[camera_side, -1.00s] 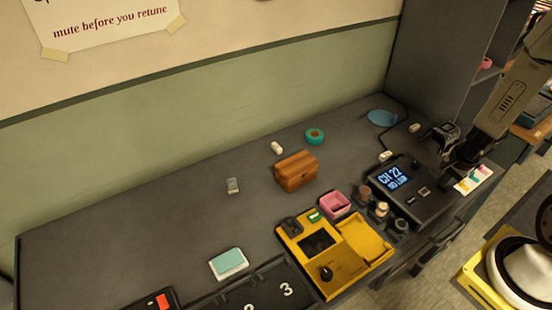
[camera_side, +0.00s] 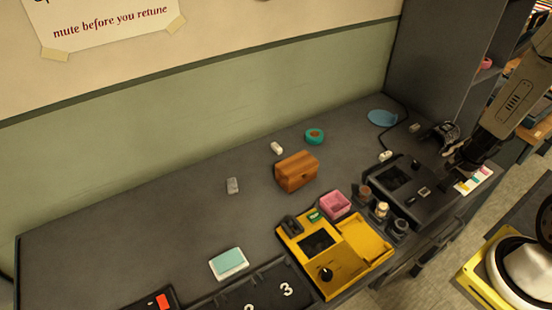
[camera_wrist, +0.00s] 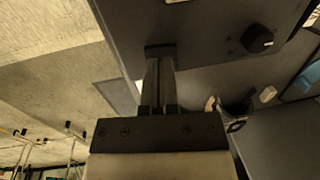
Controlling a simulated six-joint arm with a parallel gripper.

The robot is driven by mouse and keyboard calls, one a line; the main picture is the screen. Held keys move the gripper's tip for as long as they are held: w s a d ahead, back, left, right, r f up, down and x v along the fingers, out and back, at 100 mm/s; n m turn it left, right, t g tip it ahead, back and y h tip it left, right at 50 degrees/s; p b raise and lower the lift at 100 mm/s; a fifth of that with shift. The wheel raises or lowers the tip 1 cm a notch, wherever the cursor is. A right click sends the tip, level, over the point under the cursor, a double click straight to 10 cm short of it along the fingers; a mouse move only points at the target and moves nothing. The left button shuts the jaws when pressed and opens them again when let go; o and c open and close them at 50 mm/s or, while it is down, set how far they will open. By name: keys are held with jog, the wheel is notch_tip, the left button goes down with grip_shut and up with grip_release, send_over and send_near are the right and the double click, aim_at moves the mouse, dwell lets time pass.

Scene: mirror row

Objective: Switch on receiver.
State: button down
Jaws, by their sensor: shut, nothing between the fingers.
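The receiver appears to be the black box (camera_side: 412,190) at the right of the bench in the side view, with a dark, blank screen (camera_side: 392,177). My gripper (camera_side: 452,168) is at the box's right end. In the wrist view my shut, empty fingers (camera_wrist: 160,55) reach the edge of a dark panel (camera_wrist: 205,25), which seems to be the receiver. They look close to or touching it; their tips hide the spot. A round black knob (camera_wrist: 258,38) with a white mark is on that panel.
A yellow unit (camera_side: 360,240) with its own dark screen, a pink box (camera_side: 335,204) and small jars (camera_side: 382,210) stand left of the receiver. A wooden box (camera_side: 297,172) is farther back. A colour-striped card (camera_side: 475,180) lies right of the receiver.

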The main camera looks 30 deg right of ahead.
notch_tip(320, 180, up, 13)
jog(key=s, duration=0.2)
jog(key=shift+r, duration=0.2)
dwell(0.7)
jog(key=shift+w, duration=0.1)
jog(key=shift+w, duration=0.6)
jog(key=shift+f, duration=0.2)
jog(key=shift+w+f, duration=0.3)
jog(key=shift+f, duration=1.95)
jog(key=shift+w+f, duration=0.35)
jog(key=shift+f, duration=1.9)
jog(key=shift+w+f, duration=0.3)
jog(key=shift+f, duration=1.95)
